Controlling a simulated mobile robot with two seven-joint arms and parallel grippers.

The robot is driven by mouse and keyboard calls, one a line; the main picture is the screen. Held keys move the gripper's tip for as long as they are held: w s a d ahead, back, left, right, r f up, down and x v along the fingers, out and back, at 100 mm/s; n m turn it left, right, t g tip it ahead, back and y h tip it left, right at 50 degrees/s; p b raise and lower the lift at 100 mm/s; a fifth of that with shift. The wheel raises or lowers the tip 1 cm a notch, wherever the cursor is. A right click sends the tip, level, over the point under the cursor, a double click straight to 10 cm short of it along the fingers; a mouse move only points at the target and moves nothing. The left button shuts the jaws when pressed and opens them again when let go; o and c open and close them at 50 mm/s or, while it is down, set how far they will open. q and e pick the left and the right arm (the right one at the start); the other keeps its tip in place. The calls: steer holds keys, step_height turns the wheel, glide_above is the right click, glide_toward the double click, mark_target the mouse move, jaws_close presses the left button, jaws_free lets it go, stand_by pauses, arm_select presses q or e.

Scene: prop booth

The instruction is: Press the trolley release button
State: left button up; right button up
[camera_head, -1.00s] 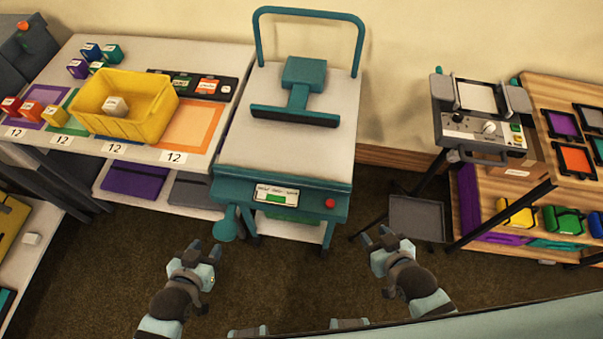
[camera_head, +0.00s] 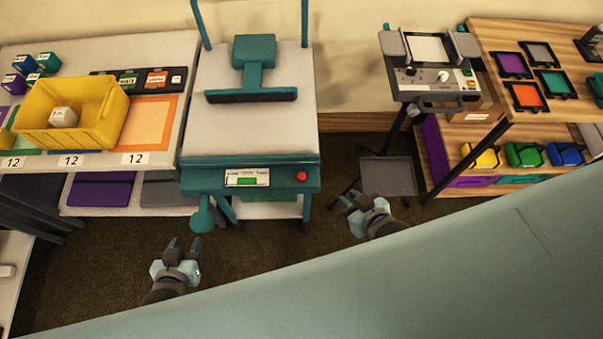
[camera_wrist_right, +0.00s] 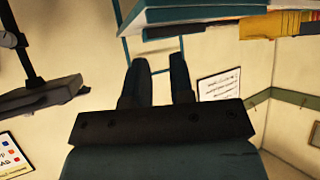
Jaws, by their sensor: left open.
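The teal trolley (camera_head: 250,176) with a pale top stands in the middle of the head view. A round red button (camera_head: 301,176) sits at the right end of its front panel, beside a white label (camera_head: 247,178) with a green patch. The button is uncovered. My left gripper (camera_head: 184,243) is open and empty, in front of and below the trolley's left front corner. My right gripper (camera_head: 352,202) is open and empty, right of and slightly below the button, apart from it. Its two fingers (camera_wrist_right: 160,78) show a gap in the right wrist view.
A teal knob-ended part (camera_head: 202,216) hangs at the trolley's left front. Left is a table with a yellow bin (camera_head: 72,112). Right are a grey device on a stand (camera_head: 428,75), a low grey tray (camera_head: 389,177) and a wooden shelf (camera_head: 480,60). Floor lies between the grippers.

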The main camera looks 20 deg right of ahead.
jaws_close()
stand_by(1.4)
